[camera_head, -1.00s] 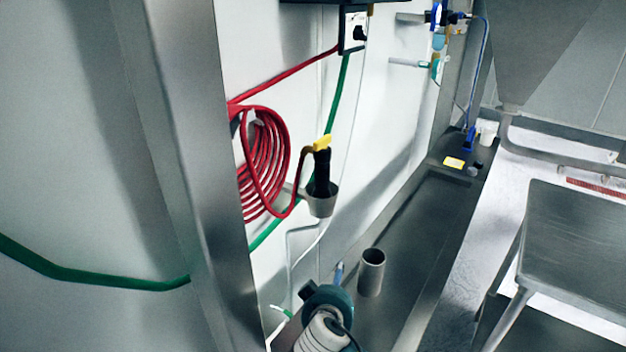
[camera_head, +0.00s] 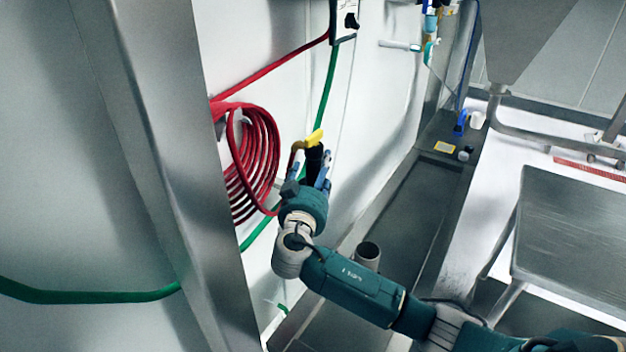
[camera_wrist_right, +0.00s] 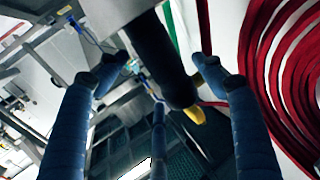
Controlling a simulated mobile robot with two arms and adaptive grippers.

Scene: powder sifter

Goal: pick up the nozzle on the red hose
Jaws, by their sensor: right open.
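The nozzle (camera_head: 314,162) is black with a yellow lever (camera_head: 315,138), upright at the wall beside the coiled red hose (camera_head: 262,165). In the right wrist view the nozzle (camera_wrist_right: 160,52) hangs between the fingers, its yellow part (camera_wrist_right: 194,115) lower right. My right gripper (camera_head: 309,178) is open around the nozzle from the front, its blue fingers on either side. In the right wrist view the fingers of my right gripper (camera_wrist_right: 160,66) are wide apart, with no clear contact. The cup that holds the nozzle is mostly hidden behind my gripper. My left gripper is out of view.
A steel post (camera_head: 165,180) stands left of the hose. A green hose (camera_head: 90,296) runs along the wall. An open metal cylinder (camera_head: 367,256) stands on the ledge (camera_head: 412,200) behind my right forearm. A steel table (camera_head: 575,235) is at the right.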

